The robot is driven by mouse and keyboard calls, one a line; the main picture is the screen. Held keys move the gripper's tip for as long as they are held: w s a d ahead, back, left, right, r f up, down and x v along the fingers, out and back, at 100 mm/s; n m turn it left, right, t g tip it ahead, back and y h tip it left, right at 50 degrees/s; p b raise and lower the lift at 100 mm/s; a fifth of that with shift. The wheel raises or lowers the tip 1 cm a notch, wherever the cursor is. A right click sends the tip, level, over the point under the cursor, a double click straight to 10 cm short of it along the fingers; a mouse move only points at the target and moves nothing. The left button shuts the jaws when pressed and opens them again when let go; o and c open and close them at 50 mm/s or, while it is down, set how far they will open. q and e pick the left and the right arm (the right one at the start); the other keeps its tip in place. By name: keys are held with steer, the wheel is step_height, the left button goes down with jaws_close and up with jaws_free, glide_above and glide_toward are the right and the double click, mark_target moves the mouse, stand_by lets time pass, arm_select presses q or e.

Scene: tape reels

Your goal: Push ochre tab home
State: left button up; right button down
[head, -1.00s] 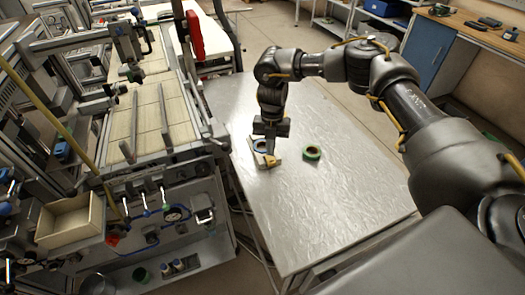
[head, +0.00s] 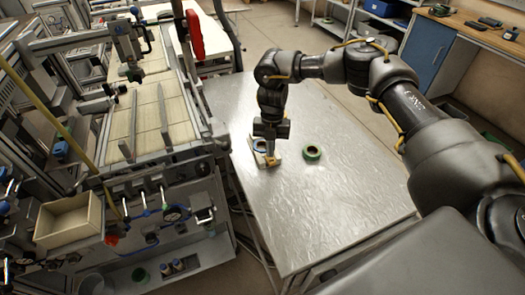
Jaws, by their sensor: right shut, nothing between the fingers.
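A small ochre tab (head: 270,161) shows at the front of a small pale holder (head: 257,158) on the metal table, in the head view. A blue tape reel (head: 259,146) sits at this holder, partly hidden behind my right gripper. My right gripper (head: 270,152) points down over the holder, shut and empty, its tips close to the ochre tab. I cannot tell whether they touch it. How far in the tab sits is too small to see. My left gripper is out of view.
The rest of the tabletop is clear. A machine with a wooden box (head: 70,222) stands along the left, close to the table's edge.

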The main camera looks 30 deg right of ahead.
steer(key=shift+f, duration=0.4)
stand_by(1.5)
step_height(320, 180, up, 7)
steer(key=p, duration=0.5)
steer(key=shift+p, duration=0.35)
steer(key=shift+a+f, duration=0.1)
